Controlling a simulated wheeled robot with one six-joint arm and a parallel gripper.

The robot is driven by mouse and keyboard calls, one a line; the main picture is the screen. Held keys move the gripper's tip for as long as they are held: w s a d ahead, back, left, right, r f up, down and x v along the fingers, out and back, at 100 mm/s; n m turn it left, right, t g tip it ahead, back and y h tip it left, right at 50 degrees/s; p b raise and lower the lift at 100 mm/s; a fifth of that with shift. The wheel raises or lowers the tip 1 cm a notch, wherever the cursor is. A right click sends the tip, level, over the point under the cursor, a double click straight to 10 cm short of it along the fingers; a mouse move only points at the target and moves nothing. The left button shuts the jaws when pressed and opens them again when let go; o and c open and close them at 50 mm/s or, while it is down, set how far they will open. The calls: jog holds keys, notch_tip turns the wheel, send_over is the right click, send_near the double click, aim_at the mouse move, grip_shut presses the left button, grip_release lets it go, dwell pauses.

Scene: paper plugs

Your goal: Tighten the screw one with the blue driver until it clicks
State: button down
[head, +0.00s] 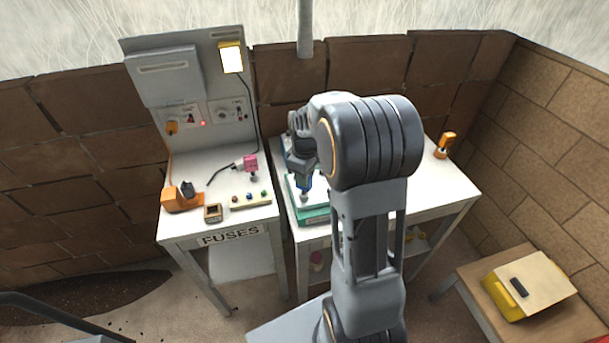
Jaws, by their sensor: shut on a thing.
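My gripper (303,182) points down over the near left part of the right-hand table. It is shut on a blue thing, seemingly the blue driver (304,184), of which only a little shows. Just below is a teal block with a pale top (314,216), with a small grey round part at the driver's lower end. I cannot tell whether the driver touches a screw. Screw one cannot be made out; my gripper and arm hide much of the block.
The left bench (216,229), labelled FUSES, holds an orange device (174,201), a small brown box (212,214), a pink-topped tool (251,164) and a strip of coloured knobs (249,200). An orange tool (445,143) stands at the right table's far right. A yellow case (508,301) sits lower right.

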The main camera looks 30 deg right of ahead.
jog(key=m, duration=1.4)
jog(key=shift+m, duration=0.4)
jog(key=m, duration=0.3)
